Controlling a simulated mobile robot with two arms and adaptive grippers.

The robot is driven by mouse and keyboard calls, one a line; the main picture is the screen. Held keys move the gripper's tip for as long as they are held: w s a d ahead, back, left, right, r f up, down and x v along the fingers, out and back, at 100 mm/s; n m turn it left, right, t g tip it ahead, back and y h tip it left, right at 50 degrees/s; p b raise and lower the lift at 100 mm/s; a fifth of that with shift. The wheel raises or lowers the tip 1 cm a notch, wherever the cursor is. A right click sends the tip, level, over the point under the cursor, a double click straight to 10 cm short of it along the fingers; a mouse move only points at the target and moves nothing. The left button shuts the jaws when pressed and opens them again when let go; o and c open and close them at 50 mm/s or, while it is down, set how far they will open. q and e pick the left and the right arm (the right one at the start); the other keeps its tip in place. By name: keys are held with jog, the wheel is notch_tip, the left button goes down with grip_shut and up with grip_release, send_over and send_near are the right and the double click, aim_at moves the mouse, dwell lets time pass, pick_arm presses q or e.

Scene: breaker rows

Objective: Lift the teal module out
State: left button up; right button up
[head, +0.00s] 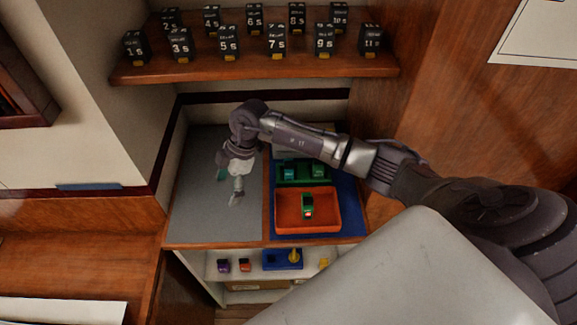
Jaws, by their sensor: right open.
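A teal module (288,173) sits in the left part of a green holder (302,183) on the blue mat, towards the back. A green module (318,171) sits beside it in the same holder. My right gripper (235,196) hangs over the grey mat, left of the holder and apart from it. Its jaws are small in view and hold nothing that I can see. My right forearm passes just behind and above the holder and may hide part of its back. My left gripper is not in view.
An orange tray (280,222) in front of the holder contains a green block (308,203) with a red spot. The grey mat (200,205) is clear. Numbered black breakers stand on a wooden shelf (240,70) above. A lower shelf holds small coloured items and a blue block (280,261).

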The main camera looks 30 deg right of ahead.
aim_at(291, 166)
jog(key=d+m+h, duration=0.1)
jog(key=d+h, duration=0.1)
jog(key=d, duration=0.4)
jog(key=d+m+g+h+b, duration=0.1)
jog(key=d+m+h, duration=0.1)
jog(key=d, duration=0.4)
jog(key=d+r+m+g+h, duration=0.1)
jog(key=d+m+h, duration=0.1)
jog(key=d, duration=0.3)
jog(key=shift+w+d+h, duration=0.15)
jog(key=shift+d+h, duration=0.25)
jog(key=shift+h, duration=0.3)
jog(key=b+x, duration=0.4)
jog(key=x, duration=0.1)
jog(key=shift+s+a+f, duration=0.15)
jog(key=shift+s+f, duration=0.1)
jog(key=shift+w, duration=0.1)
jog(key=shift+r, duration=0.1)
jog(key=c, duration=1.3)
jog(key=shift+r, duration=0.1)
